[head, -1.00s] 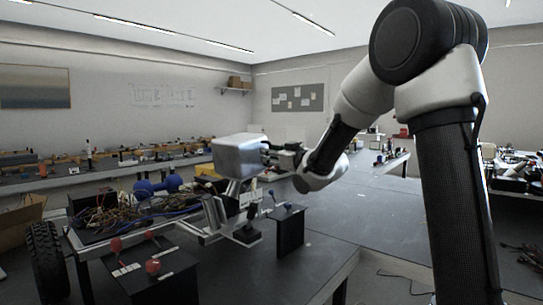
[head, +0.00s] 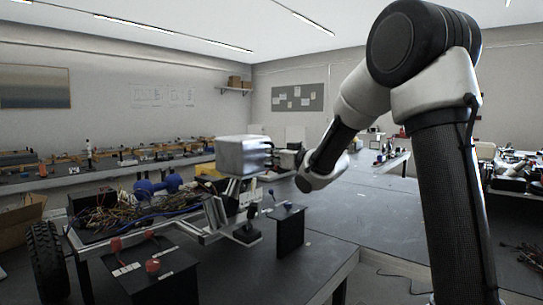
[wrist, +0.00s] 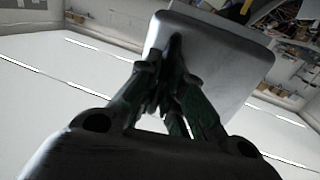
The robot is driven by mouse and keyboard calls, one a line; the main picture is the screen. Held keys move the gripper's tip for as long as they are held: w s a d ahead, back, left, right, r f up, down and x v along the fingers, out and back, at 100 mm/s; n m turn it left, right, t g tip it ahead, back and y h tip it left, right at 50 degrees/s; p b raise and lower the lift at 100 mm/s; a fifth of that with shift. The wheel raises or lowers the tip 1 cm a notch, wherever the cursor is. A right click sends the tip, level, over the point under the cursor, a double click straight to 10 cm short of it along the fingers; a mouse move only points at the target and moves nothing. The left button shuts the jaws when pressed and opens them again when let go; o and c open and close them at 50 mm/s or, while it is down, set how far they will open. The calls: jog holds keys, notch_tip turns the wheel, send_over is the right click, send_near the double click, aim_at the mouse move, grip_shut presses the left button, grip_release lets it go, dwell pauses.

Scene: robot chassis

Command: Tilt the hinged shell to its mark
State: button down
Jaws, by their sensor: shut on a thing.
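The hinged shell (head: 240,155) is a silvery grey box-like cover with rounded edges. It stands above the robot chassis (head: 140,213) on a pale bracket, and looks nearly level in the head view. My gripper (head: 273,158) is at its right side, with the fingers closed against that side. In the wrist view the shell (wrist: 215,55) fills the upper right, and my gripper (wrist: 172,85) is shut on its near edge. The exact part between the fingertips is hidden. I cannot make out a mark.
Red knobs (head: 152,265) stand on a dark box at the chassis front. A small black stand with a lever (head: 290,230) is right of the shell. A wheel (head: 47,262) is at the left. The dark table (head: 385,210) is largely clear to the right.

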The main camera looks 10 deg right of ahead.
jog(key=c, duration=1.5)
grip_release()
jog(key=v, duration=1.2)
